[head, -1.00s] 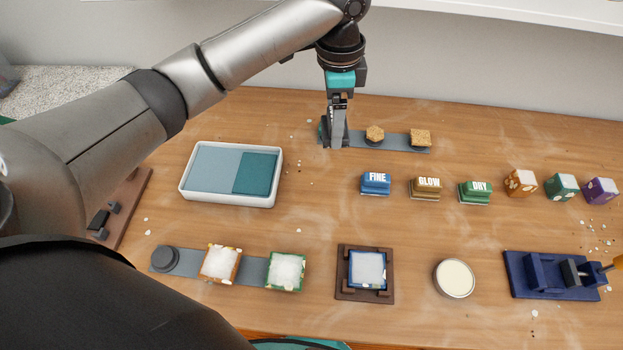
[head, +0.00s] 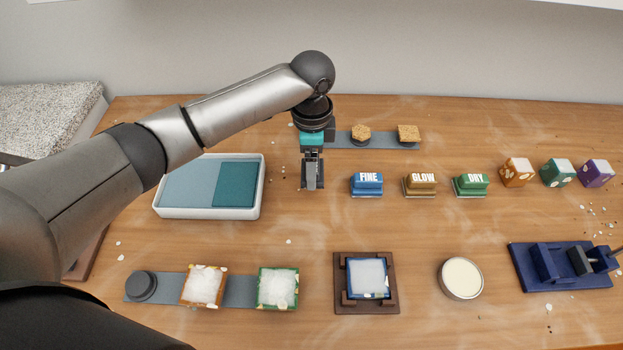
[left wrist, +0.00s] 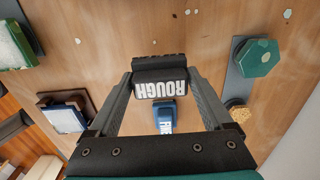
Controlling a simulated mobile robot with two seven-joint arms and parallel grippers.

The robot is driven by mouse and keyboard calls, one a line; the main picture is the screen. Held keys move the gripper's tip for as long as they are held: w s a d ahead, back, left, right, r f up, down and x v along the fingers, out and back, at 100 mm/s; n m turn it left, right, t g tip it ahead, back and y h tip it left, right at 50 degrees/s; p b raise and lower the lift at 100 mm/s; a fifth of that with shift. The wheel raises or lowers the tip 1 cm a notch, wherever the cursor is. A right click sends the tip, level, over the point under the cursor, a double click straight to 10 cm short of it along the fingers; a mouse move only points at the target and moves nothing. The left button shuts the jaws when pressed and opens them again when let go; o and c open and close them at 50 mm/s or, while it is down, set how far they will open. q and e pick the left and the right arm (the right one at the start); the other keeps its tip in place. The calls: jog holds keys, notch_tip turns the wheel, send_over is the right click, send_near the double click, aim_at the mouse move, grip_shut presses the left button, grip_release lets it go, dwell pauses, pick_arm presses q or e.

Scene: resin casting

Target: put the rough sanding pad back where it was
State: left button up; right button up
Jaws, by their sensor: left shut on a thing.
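My left gripper (head: 312,186) is shut on the rough sanding pad. In the left wrist view the black pad (left wrist: 161,84), with white ROUGH lettering, sits between the two fingertips (left wrist: 160,88). In the head view the gripper mostly covers the pad, just left of the blue FINE pad (head: 367,184), in line with the row of pads. I cannot tell whether the rough pad touches the table. The GLOW pad (head: 420,184) and DRY pad (head: 470,185) stand farther right. My right gripper is not in view.
A grey strip (head: 342,139) with cork-coloured pieces lies behind the gripper; a green hexagon (left wrist: 258,57) on it shows in the left wrist view. A white-rimmed tray (head: 186,214) stands left. A dark mould stand (head: 343,303) is in front. Table between is clear.

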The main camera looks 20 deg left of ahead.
pick_arm(q)
notch_tip(320, 180, down, 4)
jog(key=shift+b, duration=0.55)
jog(key=shift+f, duration=0.3)
jog(key=shift+f, duration=0.1)
jog(key=o, duration=1)
jog(key=shift+c, duration=0.2)
notch_tip(320, 180, up, 12)
jog(key=p, duration=0.3)
